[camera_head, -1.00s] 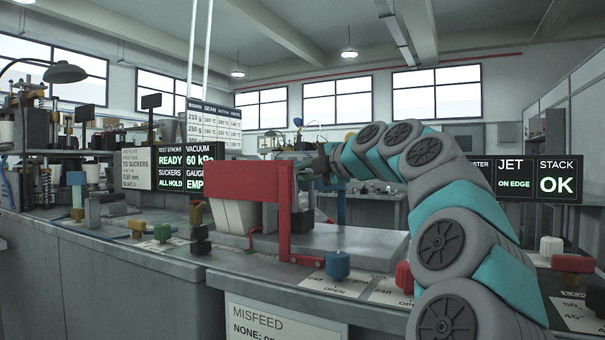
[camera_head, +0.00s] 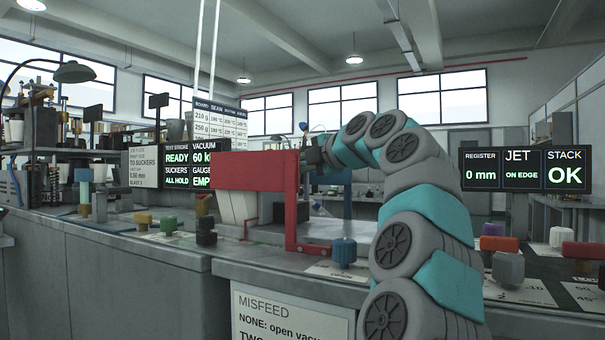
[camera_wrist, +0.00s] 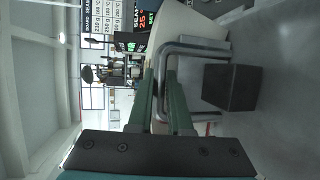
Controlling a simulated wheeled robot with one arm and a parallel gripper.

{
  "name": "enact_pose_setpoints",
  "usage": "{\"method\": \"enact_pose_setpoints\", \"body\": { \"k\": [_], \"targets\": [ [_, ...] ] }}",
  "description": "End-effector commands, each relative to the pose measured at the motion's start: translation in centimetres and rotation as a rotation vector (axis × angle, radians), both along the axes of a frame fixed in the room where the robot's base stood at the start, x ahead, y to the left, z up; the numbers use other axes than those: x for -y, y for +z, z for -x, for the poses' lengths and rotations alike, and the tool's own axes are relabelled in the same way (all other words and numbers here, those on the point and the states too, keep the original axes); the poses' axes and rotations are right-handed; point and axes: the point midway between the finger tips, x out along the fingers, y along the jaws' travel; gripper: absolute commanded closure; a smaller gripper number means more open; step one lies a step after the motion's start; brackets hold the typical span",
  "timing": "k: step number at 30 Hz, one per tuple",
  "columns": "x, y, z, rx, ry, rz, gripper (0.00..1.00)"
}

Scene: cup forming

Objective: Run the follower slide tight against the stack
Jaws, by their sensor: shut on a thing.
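A grey bent-bar handle (camera_wrist: 195,48) passes between the two green fingers of my gripper (camera_wrist: 161,78) in the wrist view. My gripper is shut on this handle, which looks like the follower slide's. In the head view the end of my arm (camera_head: 318,153) reaches behind a red frame (camera_head: 255,170), and the fingers are hidden there. The white stack (camera_head: 237,206) stands behind the red frame and is partly covered by it. I cannot tell whether the slide touches the stack. The panel reading STACK OK (camera_head: 565,168) is lit at the right.
A dark block (camera_wrist: 230,88) lies beside the handle in the wrist view. A blue knob (camera_head: 343,251) and a grey knob (camera_head: 508,268) stand on the bench front. A MISFEED card (camera_head: 290,315) hangs on the front face. Machinery and coloured knobs fill the left bench.

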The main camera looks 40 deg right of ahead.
Motion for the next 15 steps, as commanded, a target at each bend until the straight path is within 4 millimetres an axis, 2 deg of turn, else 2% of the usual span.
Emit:
{"method": "enact_pose_setpoints", "body": {
  "k": [14,15],
  "targets": [
    [-0.31,0.01,-0.33,0.0,-0.001,0.001,1.0],
    [-0.31,0.0,-0.33,0.0,0.0,0.001,0.8]
  ]
}}
